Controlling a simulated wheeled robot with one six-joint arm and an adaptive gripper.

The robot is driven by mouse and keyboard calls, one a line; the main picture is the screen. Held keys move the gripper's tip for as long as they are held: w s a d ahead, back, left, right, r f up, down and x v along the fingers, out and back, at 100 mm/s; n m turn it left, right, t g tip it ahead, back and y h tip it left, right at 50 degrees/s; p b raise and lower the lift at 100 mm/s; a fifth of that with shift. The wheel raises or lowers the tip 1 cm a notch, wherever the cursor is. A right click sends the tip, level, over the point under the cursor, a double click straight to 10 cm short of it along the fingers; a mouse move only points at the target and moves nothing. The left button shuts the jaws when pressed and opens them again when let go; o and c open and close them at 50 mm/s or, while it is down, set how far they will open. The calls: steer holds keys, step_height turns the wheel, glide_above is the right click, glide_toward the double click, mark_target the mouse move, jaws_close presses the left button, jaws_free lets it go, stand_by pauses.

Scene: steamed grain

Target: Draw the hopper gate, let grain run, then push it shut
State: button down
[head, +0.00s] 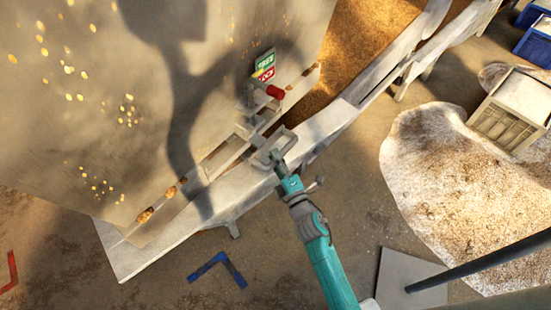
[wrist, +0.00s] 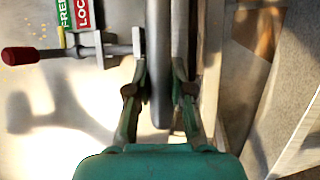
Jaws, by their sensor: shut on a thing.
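The hopper (head: 150,110) is a large pale metal body with a slot along its lower edge. The gate handle (head: 285,141) is a grey metal loop standing out from that edge. My gripper (head: 277,160) is at the handle, with its fingers on either side of the handle's bar (wrist: 159,60) in the wrist view, shut on it. A latch lever with a red knob (head: 275,92) sits above the handle; its knob also shows in the wrist view (wrist: 22,56). Green FREE and red LOCK labels (head: 265,65) are beside it. The gate plate itself is mostly hidden.
A pale frame rail (head: 240,185) runs diagonally beneath the hopper. Brown grain (head: 365,45) lies beyond it at the top. A pale, grain-strewn patch (head: 440,150) and a crate (head: 505,125) are at the right. Blue bins (head: 537,45) stand at the far right.

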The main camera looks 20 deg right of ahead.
steer(key=s+d, duration=0.3)
steer(key=s, duration=0.3)
steer(key=shift+s, duration=0.15)
steer(key=shift+f, duration=0.1)
steer(key=c, duration=1)
jaws_free()
steer(key=s+f, duration=0.2)
steer(key=s, duration=0.9)
steer(key=shift+s+d, duration=0.35)
steer(key=shift+d, duration=0.05)
